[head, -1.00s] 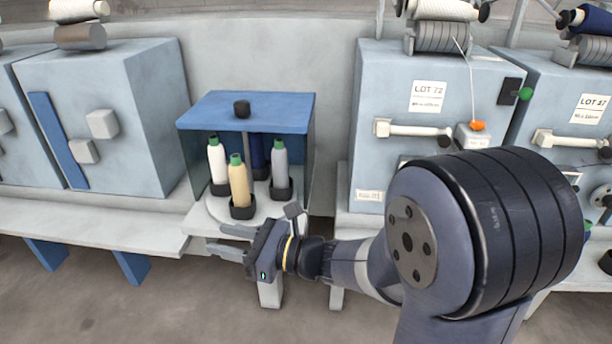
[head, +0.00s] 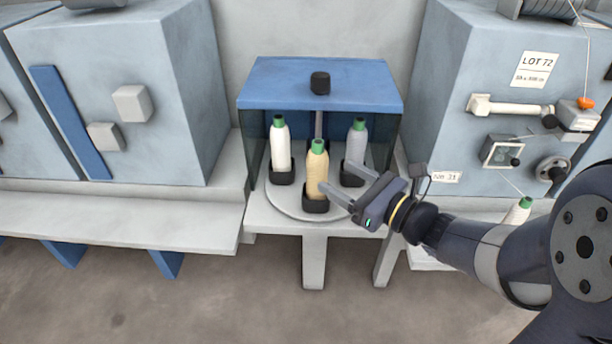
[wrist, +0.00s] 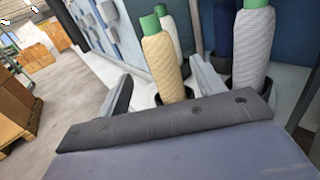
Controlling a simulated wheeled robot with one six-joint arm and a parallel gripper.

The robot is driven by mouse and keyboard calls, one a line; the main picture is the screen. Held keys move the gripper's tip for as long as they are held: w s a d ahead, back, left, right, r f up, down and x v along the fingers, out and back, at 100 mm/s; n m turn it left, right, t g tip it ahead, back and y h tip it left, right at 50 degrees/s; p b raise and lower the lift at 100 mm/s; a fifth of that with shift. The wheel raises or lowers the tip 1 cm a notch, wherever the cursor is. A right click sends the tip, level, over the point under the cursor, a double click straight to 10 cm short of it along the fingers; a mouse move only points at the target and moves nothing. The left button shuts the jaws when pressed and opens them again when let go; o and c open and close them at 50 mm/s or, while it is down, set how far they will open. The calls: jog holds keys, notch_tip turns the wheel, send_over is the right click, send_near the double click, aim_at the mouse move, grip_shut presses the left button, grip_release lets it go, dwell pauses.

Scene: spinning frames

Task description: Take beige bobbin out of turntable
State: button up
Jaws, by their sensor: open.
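The beige bobbin (head: 317,172) with a green top stands upright in a black holder at the front of the round turntable (head: 276,206). A white bobbin (head: 280,147) stands behind it to the left and a grey bobbin (head: 356,143) behind it to the right. My gripper (head: 336,190) is open at the right front of the beige bobbin, its fingers pointing toward it. In the wrist view the beige bobbin (wrist: 162,62) shows between and beyond the two fingers. A dark blue bobbin (wrist: 223,35) stands farther back. I cannot tell whether a finger touches the beige bobbin.
A blue canopy (head: 280,80) with a black knob covers the back of the turntable. Grey machine cabinets (head: 180,70) stand on both sides. The floor in front is clear. Boxes (wrist: 45,75) show at the left in the wrist view.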

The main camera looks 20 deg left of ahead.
aim_at(310, 160)
jog(key=b+x, duration=0.2)
jog(key=x, duration=0.6)
jog(key=shift+w+a, duration=0.2)
jog(key=shift+a, duration=0.05)
jog(key=shift+c, duration=0.4)
jog(key=c, duration=1.1)
